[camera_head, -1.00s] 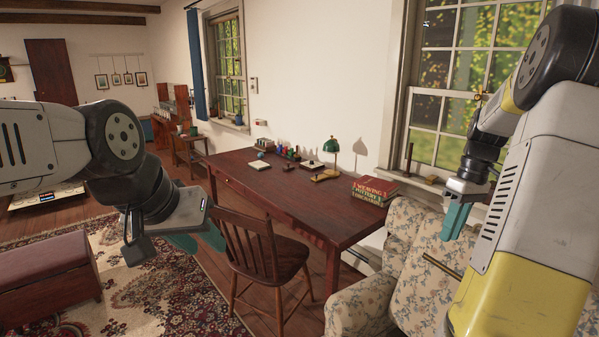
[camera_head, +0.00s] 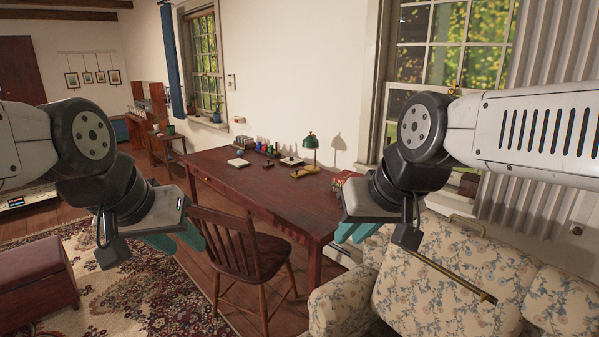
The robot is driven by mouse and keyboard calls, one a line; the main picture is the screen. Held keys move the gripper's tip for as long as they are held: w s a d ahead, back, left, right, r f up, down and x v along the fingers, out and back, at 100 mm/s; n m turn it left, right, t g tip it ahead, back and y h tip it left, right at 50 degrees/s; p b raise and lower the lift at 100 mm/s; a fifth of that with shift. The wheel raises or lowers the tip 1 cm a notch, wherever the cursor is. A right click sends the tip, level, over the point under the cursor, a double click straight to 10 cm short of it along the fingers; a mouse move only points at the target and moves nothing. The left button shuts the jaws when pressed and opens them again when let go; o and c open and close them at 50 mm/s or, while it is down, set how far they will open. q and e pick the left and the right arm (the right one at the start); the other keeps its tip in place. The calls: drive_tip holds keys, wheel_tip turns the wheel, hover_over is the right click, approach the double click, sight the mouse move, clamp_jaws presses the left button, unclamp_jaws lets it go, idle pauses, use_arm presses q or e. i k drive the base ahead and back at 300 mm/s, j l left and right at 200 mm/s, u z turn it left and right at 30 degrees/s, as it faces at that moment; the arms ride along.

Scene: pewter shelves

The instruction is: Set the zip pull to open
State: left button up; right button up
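A long thin brass-coloured strip (camera_head: 455,279) runs slantwise across the floral sofa (camera_head: 430,300), with a small wider piece (camera_head: 488,297) at its lower right end. I cannot tell for sure whether this is the zip and its pull. My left gripper (camera_head: 182,237) hangs over the rug, left of the wooden chair, with its teal fingers apart and empty. My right gripper (camera_head: 355,232) is in front of the desk's right end, up and left of the strip. Its teal fingers look apart and hold nothing. Neither gripper touches the strip.
A dark wooden desk (camera_head: 230,185) carries a green lamp (camera_head: 310,145), books (camera_head: 345,180) and small items. A wooden chair (camera_head: 240,250) stands before it. A red-brown bench (camera_head: 35,270) is at the left on the patterned rug (camera_head: 130,290). A ribbed grey panel (camera_head: 560,60) is behind the sofa.

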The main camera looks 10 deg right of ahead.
sight(484, 296)
drive_tip(key=z, duration=1.4)
